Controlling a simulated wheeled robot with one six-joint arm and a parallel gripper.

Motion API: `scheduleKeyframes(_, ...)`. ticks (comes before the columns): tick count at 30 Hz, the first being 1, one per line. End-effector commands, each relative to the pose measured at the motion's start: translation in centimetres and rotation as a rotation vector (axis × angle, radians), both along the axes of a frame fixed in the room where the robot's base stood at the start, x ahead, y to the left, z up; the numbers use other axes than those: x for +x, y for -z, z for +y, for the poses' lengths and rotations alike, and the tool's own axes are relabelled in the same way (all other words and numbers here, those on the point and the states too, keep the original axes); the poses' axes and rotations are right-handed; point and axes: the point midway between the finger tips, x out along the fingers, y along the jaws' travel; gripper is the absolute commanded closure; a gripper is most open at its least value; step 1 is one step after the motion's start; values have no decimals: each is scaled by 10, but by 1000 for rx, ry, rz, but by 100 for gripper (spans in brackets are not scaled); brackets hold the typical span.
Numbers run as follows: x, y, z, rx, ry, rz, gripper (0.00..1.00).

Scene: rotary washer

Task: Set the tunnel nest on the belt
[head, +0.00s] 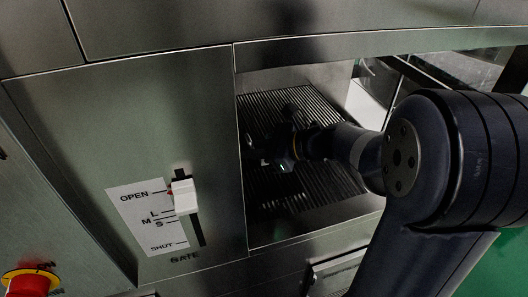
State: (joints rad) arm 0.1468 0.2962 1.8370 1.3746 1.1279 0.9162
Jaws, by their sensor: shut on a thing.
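The belt (330,172) is a dark ribbed surface inside the rectangular opening of the steel washer. My gripper (262,150) reaches in from the right through my arm and is low over the belt, pointing left. It is shut on a dark thing at the left side of the opening, probably the tunnel nest. The nest's outline blends with the gripper and the shadow. I cannot tell whether it touches the belt.
A steel panel left of the opening carries a white gate lever (184,196) beside a label (148,216) reading OPEN, L, M, S, SHUT. A red button (30,284) is at lower left. Ribbed belt is bare above and below the gripper.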

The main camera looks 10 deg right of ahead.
Motion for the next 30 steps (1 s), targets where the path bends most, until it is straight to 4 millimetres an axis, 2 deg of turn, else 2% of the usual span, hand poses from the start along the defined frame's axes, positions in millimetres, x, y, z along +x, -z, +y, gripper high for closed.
scheduleKeyframes(1,0,13,0,1,0,5,100)
scheduleKeyframes(3,0,24,0,2,1,4,100)
scheduleKeyframes(8,0,38,0,1,-1,1,100)
scheduleKeyframes(15,0,70,0,1,0,2,100)
scheduleKeyframes(27,0,77,0,1,-1,-1,100)
scheduleKeyframes(28,0,75,0,0,0,-1,86)
scheduleKeyframes(30,0,75,0,0,0,0,80)
